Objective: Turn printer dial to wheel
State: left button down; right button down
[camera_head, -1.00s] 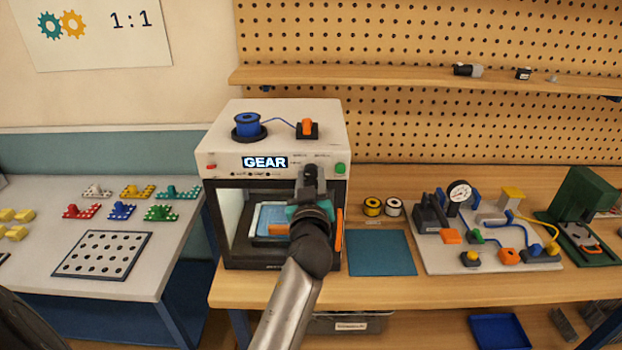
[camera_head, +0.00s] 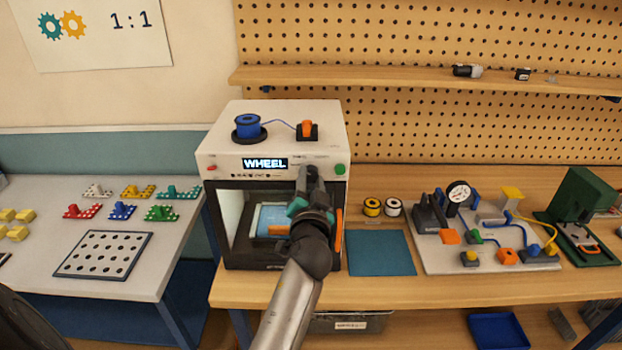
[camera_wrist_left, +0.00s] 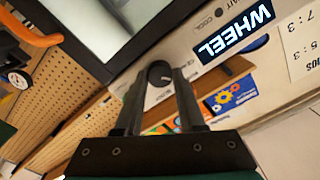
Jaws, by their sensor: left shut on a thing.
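The white printer (camera_head: 225,148) stands on the wooden bench, and its display (camera_head: 265,163) reads WHEEL. The display also reads WHEEL in the left wrist view (camera_wrist_left: 233,32). The dark round dial (camera_wrist_left: 160,73) with a light mark sits on the printer's front panel, right of the display in the head view, where my gripper hides it. My left gripper (camera_head: 311,172) reaches the panel from below. In the left wrist view its two fingers (camera_wrist_left: 159,84) are shut on the dial, one on each side. My right gripper is not in view.
A green button (camera_head: 340,169) is just right of the dial and a red one (camera_head: 211,168) at the panel's left. An orange door handle (camera_head: 339,230) stands close to my left arm. A blue mat (camera_head: 381,253) lies right of the printer.

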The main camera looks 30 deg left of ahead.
pick_arm(q)
jog(key=shift+r+m, duration=0.1)
jog(key=shift+m, duration=1)
jog(key=c, duration=0.5)
grip_release()
